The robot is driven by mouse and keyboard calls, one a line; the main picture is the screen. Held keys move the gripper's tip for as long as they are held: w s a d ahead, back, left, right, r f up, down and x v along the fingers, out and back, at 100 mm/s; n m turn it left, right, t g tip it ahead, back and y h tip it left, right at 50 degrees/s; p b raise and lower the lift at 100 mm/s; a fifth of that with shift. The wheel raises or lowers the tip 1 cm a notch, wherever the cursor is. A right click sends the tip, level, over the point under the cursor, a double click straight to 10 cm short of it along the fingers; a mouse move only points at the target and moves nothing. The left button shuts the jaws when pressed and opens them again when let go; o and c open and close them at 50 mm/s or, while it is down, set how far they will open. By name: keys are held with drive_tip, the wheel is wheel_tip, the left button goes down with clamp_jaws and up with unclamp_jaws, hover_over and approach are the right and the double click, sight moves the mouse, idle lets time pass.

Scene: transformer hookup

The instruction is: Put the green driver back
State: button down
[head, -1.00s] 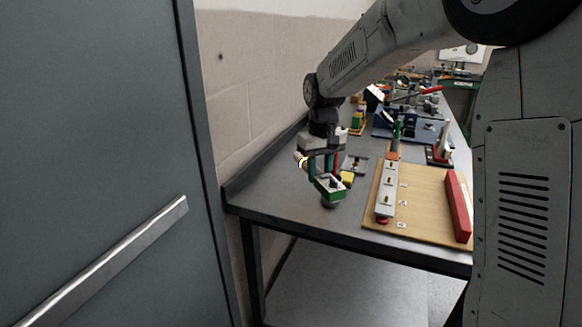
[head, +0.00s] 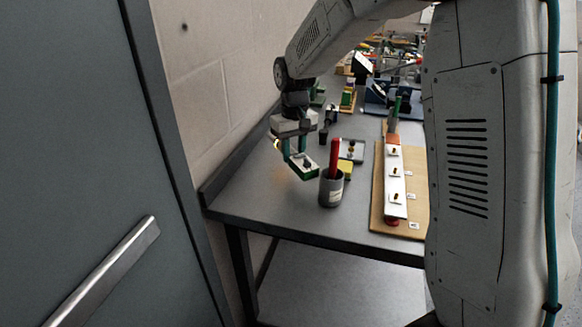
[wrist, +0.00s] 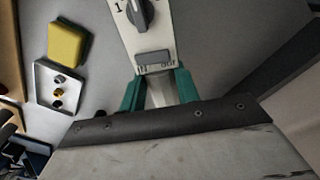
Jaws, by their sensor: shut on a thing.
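My gripper (head: 296,157) is low over the table's near left part. In the wrist view the switch box (wrist: 154,45) sits between my green fingers (wrist: 158,88). A green-handled driver (head: 397,106) appears to stand upright at the far end of a white strip, right of my gripper; its lower part is hard to make out. A grey cup (head: 331,190) holding an upright red handle (head: 334,157) stands just right of the switch box.
The white strip (head: 394,178) lies on a wooden board (head: 413,205). A yellow block (head: 345,170) and a small tray (head: 352,150) are behind the cup; both show in the wrist view. Fixtures crowd the far table. The near left tabletop (head: 255,205) is clear.

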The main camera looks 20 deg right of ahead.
sight(294, 178)
drive_tip(key=shift+f, duration=2.6)
drive_tip(key=shift+f, duration=0.1)
drive_tip(key=c, duration=1)
unclamp_jaws()
drive_tip(key=shift+s, duration=0.1)
drive_tip(key=shift+c, duration=0.2)
wheel_tip(294, 178, up, 12)
drive_tip(key=shift+r, duration=0.15)
drive_tip(key=s+d+r+m+t, duration=0.1)
drive_tip(key=s+r, duration=0.3)
drive_tip(key=s, duration=0.9)
drive_tip(key=s+d+r, duration=0.1)
drive_tip(key=s+r, duration=0.2)
drive_tip(key=s, duration=1)
drive_tip(key=s+f, duration=0.3)
drive_tip(key=s, duration=0.6)
drive_tip(key=shift+s+d+f+m, duration=0.15)
drive_tip(key=shift+s+d+m, duration=0.15)
drive_tip(key=shift+s+m, duration=0.1)
